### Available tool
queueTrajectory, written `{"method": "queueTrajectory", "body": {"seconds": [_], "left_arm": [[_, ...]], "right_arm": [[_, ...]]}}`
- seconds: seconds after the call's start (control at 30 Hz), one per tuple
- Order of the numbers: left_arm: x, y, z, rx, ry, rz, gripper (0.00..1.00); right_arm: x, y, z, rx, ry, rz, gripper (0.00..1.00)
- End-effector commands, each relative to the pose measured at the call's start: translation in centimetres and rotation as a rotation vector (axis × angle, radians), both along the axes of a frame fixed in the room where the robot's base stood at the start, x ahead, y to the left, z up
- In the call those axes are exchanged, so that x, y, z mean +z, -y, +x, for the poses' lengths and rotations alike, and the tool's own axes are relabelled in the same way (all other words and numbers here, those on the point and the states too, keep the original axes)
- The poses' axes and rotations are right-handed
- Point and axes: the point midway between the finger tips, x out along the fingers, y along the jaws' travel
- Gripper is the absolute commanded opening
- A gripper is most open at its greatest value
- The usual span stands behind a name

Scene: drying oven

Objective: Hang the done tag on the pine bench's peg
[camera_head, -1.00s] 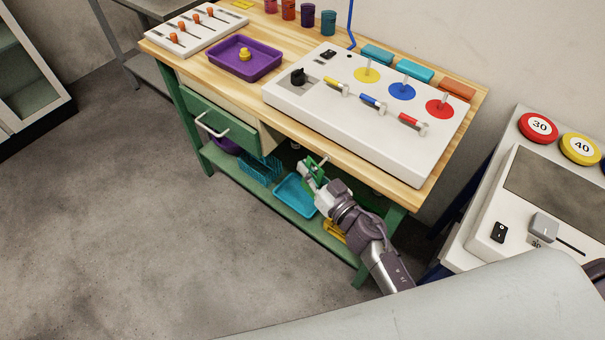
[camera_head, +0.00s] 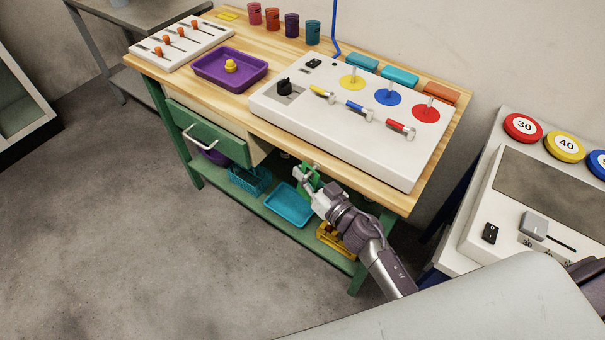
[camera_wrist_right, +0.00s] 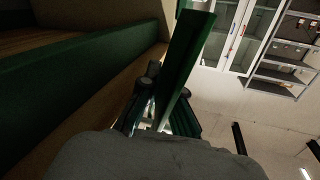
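The pine bench (camera_head: 225,103) has a wooden top and a green frame. My right gripper (camera_head: 308,178) is just below the bench top's front edge, right of the drawer. It appears shut on a green flat piece, likely the done tag (camera_head: 314,183). In the right wrist view the green tag (camera_wrist_right: 187,55) is seen nearly edge-on, sticking up from between the fingers (camera_wrist_right: 163,100). Its face and any writing cannot be read. A small light piece under the front edge (camera_head: 284,155) may be the peg; it is too small to be sure. My left gripper is not in view.
A green drawer (camera_head: 215,140) with a white handle is left of my gripper. The lower shelf holds a blue tray (camera_head: 289,206), a blue basket (camera_head: 250,181) and a yellow item (camera_head: 335,238). A white panel (camera_head: 320,125) lies on top. The floor in front is clear.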

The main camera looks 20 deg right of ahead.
Motion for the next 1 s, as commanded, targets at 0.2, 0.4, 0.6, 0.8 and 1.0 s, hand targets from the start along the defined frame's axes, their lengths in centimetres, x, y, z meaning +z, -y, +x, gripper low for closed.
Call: {"method": "queueTrajectory", "body": {"seconds": [0.2,0.4,0.6,0.8,1.0], "left_arm": [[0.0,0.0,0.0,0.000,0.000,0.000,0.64],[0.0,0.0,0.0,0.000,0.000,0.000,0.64],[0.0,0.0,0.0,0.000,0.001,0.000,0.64],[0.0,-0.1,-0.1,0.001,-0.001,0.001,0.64],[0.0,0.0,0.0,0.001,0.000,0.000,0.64]], "right_arm": [[0.0,0.0,0.0,0.000,0.000,0.000,0.00],[0.0,0.0,0.0,0.000,0.000,0.000,0.32],[0.0,0.0,0.0,0.000,0.000,0.000,0.35],[-0.1,0.2,-0.5,-0.001,-0.002,-0.001,0.35],[-0.2,1.5,-3.6,0.000,-0.005,-0.002,0.35]]}}
